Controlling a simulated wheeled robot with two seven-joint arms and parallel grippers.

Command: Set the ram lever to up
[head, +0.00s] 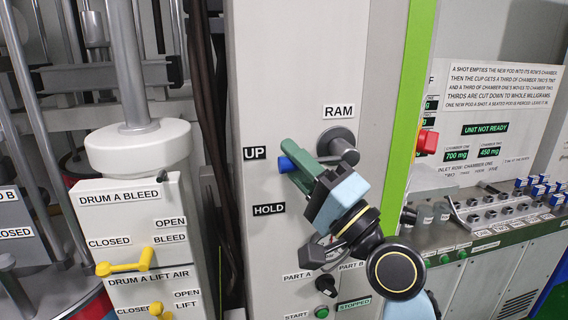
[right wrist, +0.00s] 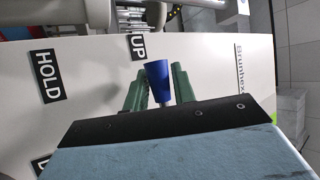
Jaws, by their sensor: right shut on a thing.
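The ram lever has a grey round hub (head: 338,143) under the RAM label and a blue knob (head: 287,164) at its left end. The knob lies just right of and slightly below the UP label (head: 255,153), above the HOLD label (head: 268,209). My right gripper (head: 297,160), with green fingers, is shut on the ram lever; the fingers hide much of its arm. In the right wrist view the blue knob (right wrist: 157,82) shows between the two green fingers, with the UP label (right wrist: 138,45) beyond it. My left gripper is not in view.
Left of the panel is a drum valve box with yellow handles (head: 126,264) and a white collar (head: 137,148) around a steel rod. Below the lever are a black selector knob (head: 326,285) and a green start button (head: 322,312). A red knob (head: 427,142) sits beyond the green strip (head: 413,90).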

